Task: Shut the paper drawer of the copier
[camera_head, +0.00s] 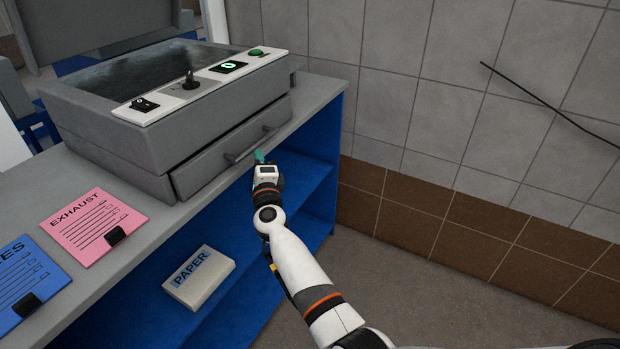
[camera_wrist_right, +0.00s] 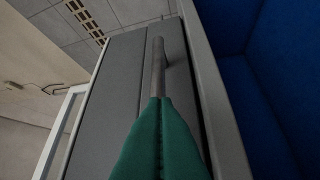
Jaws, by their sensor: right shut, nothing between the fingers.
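The grey copier (camera_head: 120,130) stands on the counter with its lid raised. Its paper drawer (camera_head: 215,168) is the low front panel, with a bar handle (camera_head: 250,145). The drawer front seems to stand slightly proud of the body; how far I cannot tell. My right gripper (camera_head: 260,156) is at the handle's right part, in front of the drawer. In the right wrist view its green fingers (camera_wrist_right: 160,102) are shut together with nothing between them. Their tips overlap the near end of the handle (camera_wrist_right: 158,70); I cannot tell whether they touch it. My left gripper is not in view.
A control strip (camera_head: 200,85) with switches and a joystick tops the copier. Pink (camera_head: 92,226) and blue (camera_head: 28,285) cards lie on the counter. A paper pack (camera_head: 199,277) sits on the blue shelf below. Tiled wall (camera_head: 420,100) and open floor lie right.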

